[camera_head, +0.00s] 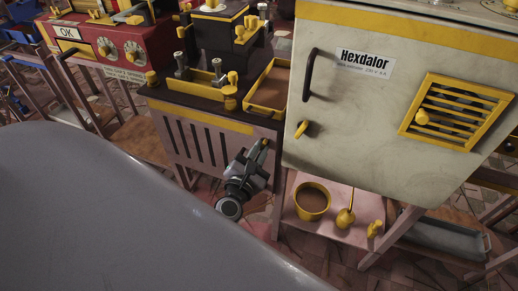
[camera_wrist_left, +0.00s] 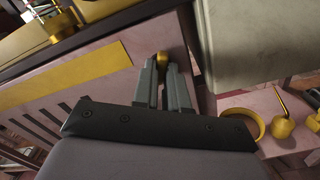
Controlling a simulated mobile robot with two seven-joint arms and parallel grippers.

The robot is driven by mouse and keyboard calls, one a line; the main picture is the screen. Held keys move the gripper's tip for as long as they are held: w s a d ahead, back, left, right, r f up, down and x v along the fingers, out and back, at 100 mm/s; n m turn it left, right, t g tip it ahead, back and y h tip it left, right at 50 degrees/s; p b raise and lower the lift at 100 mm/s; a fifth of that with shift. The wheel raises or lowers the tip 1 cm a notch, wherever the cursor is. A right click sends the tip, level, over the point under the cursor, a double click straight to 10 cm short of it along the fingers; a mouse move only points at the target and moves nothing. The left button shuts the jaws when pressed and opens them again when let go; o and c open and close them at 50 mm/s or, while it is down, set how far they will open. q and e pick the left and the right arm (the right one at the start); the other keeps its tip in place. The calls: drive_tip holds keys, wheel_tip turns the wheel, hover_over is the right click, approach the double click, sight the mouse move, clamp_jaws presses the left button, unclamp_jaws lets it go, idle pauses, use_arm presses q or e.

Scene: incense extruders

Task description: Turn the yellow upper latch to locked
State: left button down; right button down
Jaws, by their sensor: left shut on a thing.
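My left gripper (camera_head: 263,146) is in front of the pink slatted panel (camera_head: 205,142) of the dark-topped extruder bench. Its fingers are shut on a small yellow latch (camera_wrist_left: 162,58), which shows between the fingertips in the left wrist view. Most of the latch is hidden by the fingers, so its turn angle is hard to tell. Another yellow latch (camera_head: 302,130) sticks out at the lower left of the cream Hexdalor cabinet door (camera_head: 350,130); nothing touches it. My right gripper is not in view.
A lower shelf holds a yellow bowl (camera_head: 312,201) and yellow pieces (camera_head: 345,217). The cabinet has a dark door handle (camera_head: 311,75) and a yellow vent (camera_head: 458,112). A yellow-rimmed tray (camera_head: 268,89) sits on the bench top, and a red control box (camera_head: 110,40) stands at left.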

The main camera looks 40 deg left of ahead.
use_arm(q)
drive_tip(key=m+p, duration=0.5)
drive_tip(key=m, duration=0.7)
drive_tip(key=shift+r, duration=0.1)
idle(0.4)
drive_tip(key=c, duration=1.2)
unclamp_jaws()
drive_tip(key=shift+o, duration=0.2)
drive_tip(key=shift+s, duration=0.1)
